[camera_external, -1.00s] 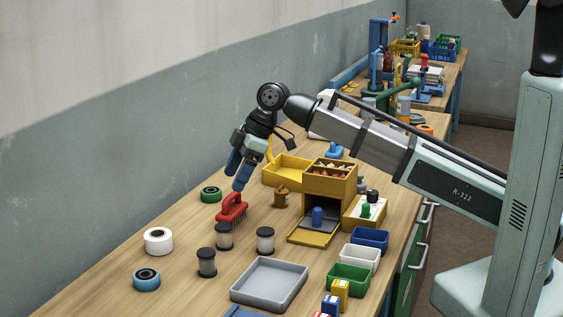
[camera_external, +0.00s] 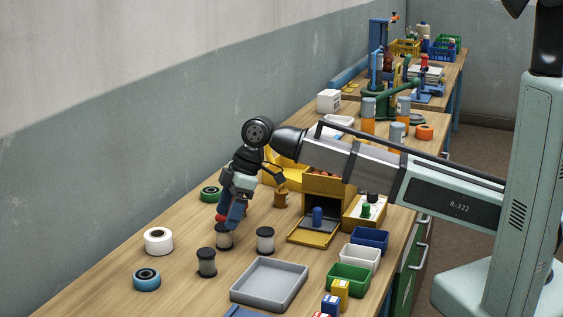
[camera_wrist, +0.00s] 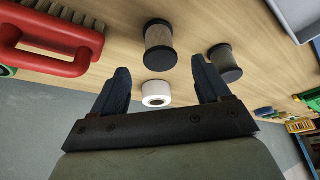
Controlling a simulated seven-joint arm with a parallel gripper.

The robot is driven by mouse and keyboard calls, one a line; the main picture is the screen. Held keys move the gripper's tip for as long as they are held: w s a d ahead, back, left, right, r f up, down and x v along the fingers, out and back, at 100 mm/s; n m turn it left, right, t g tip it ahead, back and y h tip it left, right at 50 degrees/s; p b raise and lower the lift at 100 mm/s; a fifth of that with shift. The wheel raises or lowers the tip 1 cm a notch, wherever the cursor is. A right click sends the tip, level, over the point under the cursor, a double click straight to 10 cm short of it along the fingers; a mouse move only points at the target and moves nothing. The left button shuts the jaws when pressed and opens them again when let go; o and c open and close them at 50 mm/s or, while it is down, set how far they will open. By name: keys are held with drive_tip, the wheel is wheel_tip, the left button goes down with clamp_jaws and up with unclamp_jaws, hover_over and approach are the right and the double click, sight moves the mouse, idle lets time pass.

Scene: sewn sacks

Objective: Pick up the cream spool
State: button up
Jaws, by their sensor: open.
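A white or cream roll with a dark hole (camera_external: 158,241), the only thing that looks like the cream spool, lies on the left of the bench. It also shows in the wrist view (camera_wrist: 156,88), farther off and between my fingers in the picture. My gripper (camera_external: 229,222) is open and empty, pointing down to the right of the roll and apart from it. In the wrist view both dark blue fingers (camera_wrist: 162,76) are spread.
A red-handled brush (camera_wrist: 60,42) is close by in the wrist view, mostly hidden in the external view. Two more dark-ended cylinders (camera_external: 206,263) (camera_external: 265,240) stand nearby. A blue roll (camera_external: 146,280), a green roll (camera_external: 210,194) and a grey tray (camera_external: 262,284) lie around.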

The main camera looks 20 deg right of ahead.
sight(224, 230)
drive_tip(key=shift+d+x, duration=0.1)
drive_tip(key=shift+x, duration=1.2)
drive_tip(key=shift+d+x, duration=0.15)
drive_tip(key=shift+x, duration=1.2)
drive_tip(key=shift+f, duration=0.1)
drive_tip(key=c, duration=1.1)
